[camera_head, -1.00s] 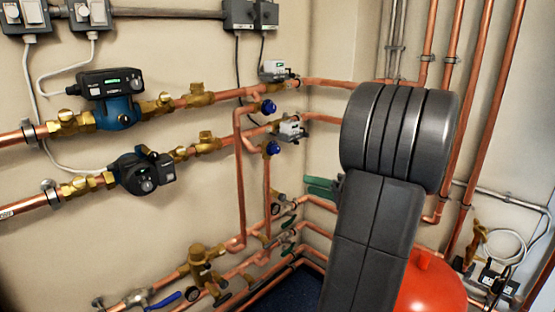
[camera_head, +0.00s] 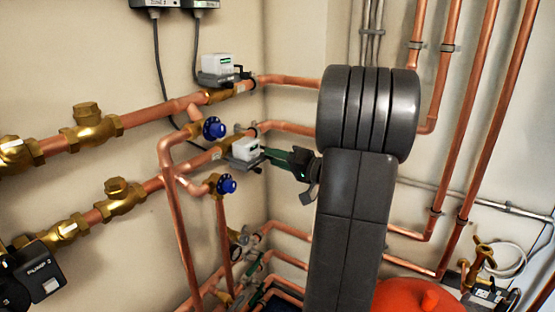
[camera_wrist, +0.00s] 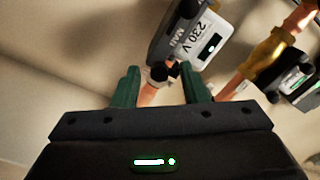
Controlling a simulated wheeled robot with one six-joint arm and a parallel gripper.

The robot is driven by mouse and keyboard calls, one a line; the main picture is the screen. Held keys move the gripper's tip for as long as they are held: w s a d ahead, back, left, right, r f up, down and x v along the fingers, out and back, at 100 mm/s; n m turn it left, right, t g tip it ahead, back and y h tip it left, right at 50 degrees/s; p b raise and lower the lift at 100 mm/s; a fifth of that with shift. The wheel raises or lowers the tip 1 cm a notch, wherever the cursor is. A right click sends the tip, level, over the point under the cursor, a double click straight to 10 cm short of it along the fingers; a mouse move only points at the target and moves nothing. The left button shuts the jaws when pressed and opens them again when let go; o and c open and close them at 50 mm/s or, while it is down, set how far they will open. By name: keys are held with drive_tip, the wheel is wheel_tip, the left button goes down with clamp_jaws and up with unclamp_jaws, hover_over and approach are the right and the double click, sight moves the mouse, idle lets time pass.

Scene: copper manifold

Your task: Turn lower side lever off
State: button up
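The lower valve actuator, a white and grey box (camera_head: 245,149), sits on the lower copper pipe near the corner. My gripper (camera_head: 275,155) points left at the actuator's right side. In the wrist view my gripper (camera_wrist: 158,76) has its two green fingers apart, with nothing clearly clamped. I cannot tell whether a finger touches the part.
A similar upper actuator (camera_head: 218,68) sits above on the upper pipe. Blue-capped valves (camera_head: 214,128) stand left of the lower actuator. Vertical copper pipes (camera_head: 490,110) run at right, and a red vessel (camera_head: 410,297) stands below my arm.

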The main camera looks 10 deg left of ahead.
drive_tip(key=shift+c, duration=0.2)
clamp_jaws()
drive_tip(key=shift+m, duration=0.3)
drive_tip(key=shift+m+p, duration=3.95)
drive_tip(key=shift+m, duration=3.75)
